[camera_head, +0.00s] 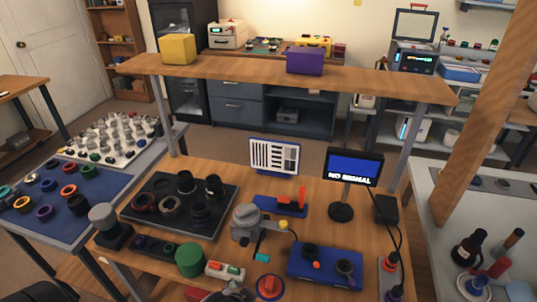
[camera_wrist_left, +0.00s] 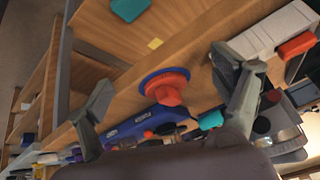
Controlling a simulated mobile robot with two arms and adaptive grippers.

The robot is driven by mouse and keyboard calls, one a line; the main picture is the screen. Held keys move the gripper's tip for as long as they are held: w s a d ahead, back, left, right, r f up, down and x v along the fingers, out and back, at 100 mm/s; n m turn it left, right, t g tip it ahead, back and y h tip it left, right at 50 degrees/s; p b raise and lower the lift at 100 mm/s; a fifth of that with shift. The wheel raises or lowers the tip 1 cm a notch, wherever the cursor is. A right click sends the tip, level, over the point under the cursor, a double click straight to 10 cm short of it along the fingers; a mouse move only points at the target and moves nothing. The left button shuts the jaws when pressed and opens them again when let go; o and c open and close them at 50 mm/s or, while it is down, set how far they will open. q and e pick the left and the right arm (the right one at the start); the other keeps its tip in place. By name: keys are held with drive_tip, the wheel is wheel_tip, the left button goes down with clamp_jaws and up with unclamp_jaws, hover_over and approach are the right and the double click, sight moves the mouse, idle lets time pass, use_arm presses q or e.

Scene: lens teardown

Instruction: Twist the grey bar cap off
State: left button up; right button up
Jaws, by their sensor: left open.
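A grey round-topped piece (camera_head: 102,215) stands on a black block at the left front of the wooden bench in the head view. I cannot make out a bar on it, so I cannot tell whether it is the grey bar cap. My left gripper (camera_wrist_left: 168,95) is open in the left wrist view, with its two fingers wide apart and nothing between them in its grasp. Beyond the fingers lies a red knob on a blue disc (camera_wrist_left: 166,86), which also shows at the front edge in the head view (camera_head: 269,287). My right gripper is not in view.
A dark tray (camera_head: 222,222) holds several black lens parts. A grey device (camera_head: 246,224), a green cylinder (camera_head: 189,260), a white button box (camera_head: 226,271) and a blue station (camera_head: 312,270) crowd the bench. A small monitor (camera_head: 354,167) stands at the back.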

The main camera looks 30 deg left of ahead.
use_arm(q)
drive_tip(key=w+d+r+m+t+h, duration=0.1)
drive_tip(key=w+d+r+m+t, duration=0.2)
drive_tip(key=w+r, duration=0.45)
drive_tip(key=w+d+r+m+t+h, duration=0.1)
drive_tip(key=w+r+m+t, duration=0.2)
drive_tip(key=w+r+t, duration=0.35)
drive_tip(key=w+d+r+m+t+h, duration=0.2)
drive_tip(key=w+r+t, duration=0.1)
drive_tip(key=w+r, duration=0.55)
drive_tip(key=s+d+r+m+h, duration=0.1)
drive_tip(key=d+r+m+h, duration=0.6)
drive_tip(key=r+m+h, duration=0.3)
drive_tip(key=s+d+r+m+g+h, duration=0.3)
drive_tip(key=d+m+g+h, duration=0.4)
drive_tip(key=m, duration=0.5)
drive_tip(key=m+g+y+p, duration=0.1)
drive_tip(key=m+g+y, duration=1)
drive_tip(key=y, duration=1)
hover_over(251, 207)
wheel_tip(251, 207, down, 8)
drive_tip(key=n, duration=0.1)
drive_tip(key=shift+g, duration=0.35)
wheel_tip(251, 207, down, 15)
drive_tip(key=p, duration=0.4)
drive_tip(key=shift+w+a+f+p, duration=0.1)
drive_tip(key=shift+f+p, duration=0.25)
drive_tip(key=shift+f, duration=0.5)
